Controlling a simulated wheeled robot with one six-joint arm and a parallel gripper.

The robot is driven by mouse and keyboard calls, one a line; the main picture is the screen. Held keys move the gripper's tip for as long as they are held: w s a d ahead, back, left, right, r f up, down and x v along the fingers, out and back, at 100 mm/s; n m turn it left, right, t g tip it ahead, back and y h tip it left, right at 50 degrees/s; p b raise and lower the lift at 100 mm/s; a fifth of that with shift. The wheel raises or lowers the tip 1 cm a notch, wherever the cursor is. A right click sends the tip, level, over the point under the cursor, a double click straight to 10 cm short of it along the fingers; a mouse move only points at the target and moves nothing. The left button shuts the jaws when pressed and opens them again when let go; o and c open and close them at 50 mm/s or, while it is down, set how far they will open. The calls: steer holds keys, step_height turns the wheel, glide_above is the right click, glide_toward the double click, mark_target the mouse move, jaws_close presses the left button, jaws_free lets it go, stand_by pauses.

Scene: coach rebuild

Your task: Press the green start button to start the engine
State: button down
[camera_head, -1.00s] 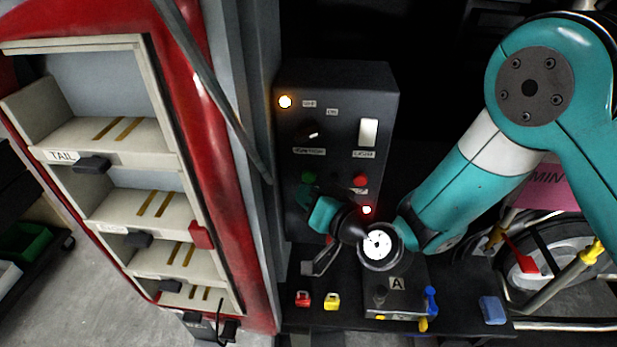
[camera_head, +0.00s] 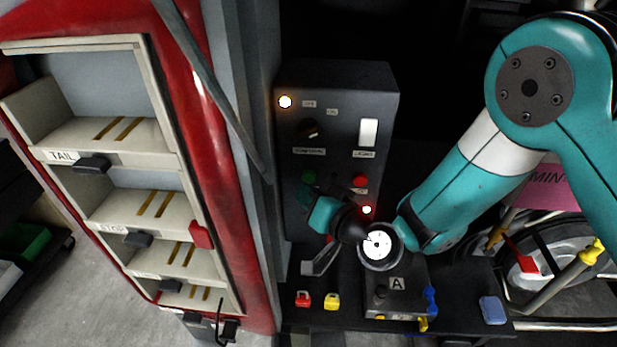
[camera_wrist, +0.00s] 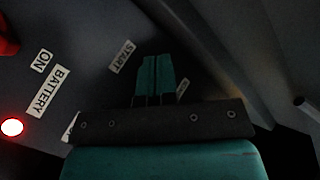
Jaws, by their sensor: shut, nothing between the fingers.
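The green start button (camera_head: 309,178) is on the lower left of the dark control panel (camera_head: 340,85), partly in view just above my gripper's tips. My gripper (camera_head: 304,194) is shut and empty, its fingers pointing at the panel close by the button. I cannot tell whether they touch it. In the wrist view the shut teal fingers (camera_wrist: 155,72) reach toward the panel beside a START label (camera_wrist: 122,56). The button itself is hidden there, probably behind the fingers.
The panel carries a lit amber lamp (camera_head: 285,102), a dark knob (camera_head: 308,128), a white switch (camera_head: 368,132), a red button (camera_head: 360,181) and a lit red lamp (camera_head: 367,210). A grey post (camera_head: 240,130) stands close on the left. Small parts lie on the bench below.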

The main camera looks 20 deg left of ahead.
steer(key=shift+w+a, duration=0.1)
steer(key=shift+w, duration=0.3)
steer(key=shift+w+a, duration=0.1)
steer(key=shift+w, duration=0.4)
stand_by(0.8)
steer(key=shift+s, duration=0.15)
steer(key=shift+s+d+b, duration=0.2)
steer(key=shift+s+b, duration=0.35)
steer(key=shift+s, duration=0.2)
steer(key=shift+s, duration=0.1)
steer(key=s+b, duration=0.1)
steer(key=s, duration=0.1)
steer(key=s+d+b, duration=0.1)
steer(key=s+b, duration=0.1)
steer(key=shift+s+d, duration=0.1)
steer(key=shift+s, duration=0.25)
